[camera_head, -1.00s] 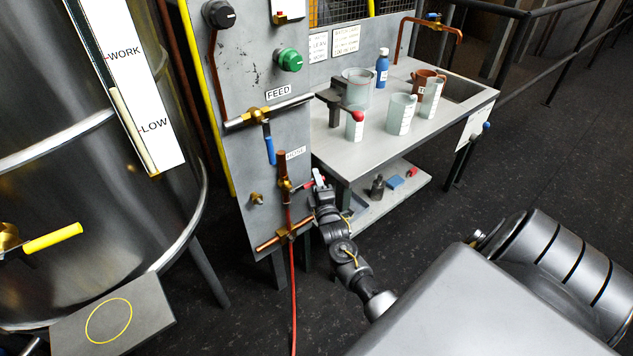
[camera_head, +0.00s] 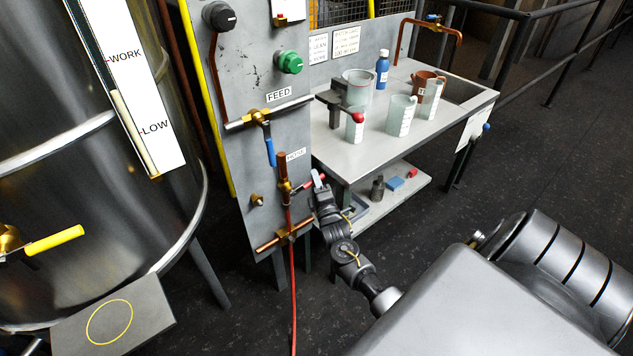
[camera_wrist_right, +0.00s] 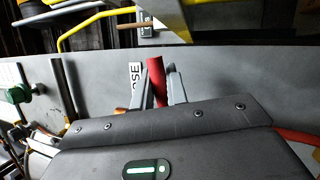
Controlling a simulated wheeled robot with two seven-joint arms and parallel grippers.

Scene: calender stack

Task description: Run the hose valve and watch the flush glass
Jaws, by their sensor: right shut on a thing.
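The hose valve (camera_head: 285,188) is a brass body on the upright grey panel, under the HOSE label (camera_head: 295,154). Its red handle (camera_head: 309,186) points right, away from the panel. My right gripper (camera_head: 318,178) is shut on this handle. In the right wrist view the red handle (camera_wrist_right: 156,78) stands between the two fingers of my right gripper (camera_wrist_right: 160,90), and the HOSE label is partly covered. I cannot make out a flush glass for certain. My left gripper is not in view.
The FEED valve (camera_head: 268,138) with a blue handle is above on the panel. A steel bench (camera_head: 380,145) with beakers and a blue bottle stands right of the panel. A steel tank (camera_head: 60,190) with a WORK/LOW gauge stands left. Dark floor is clear in front.

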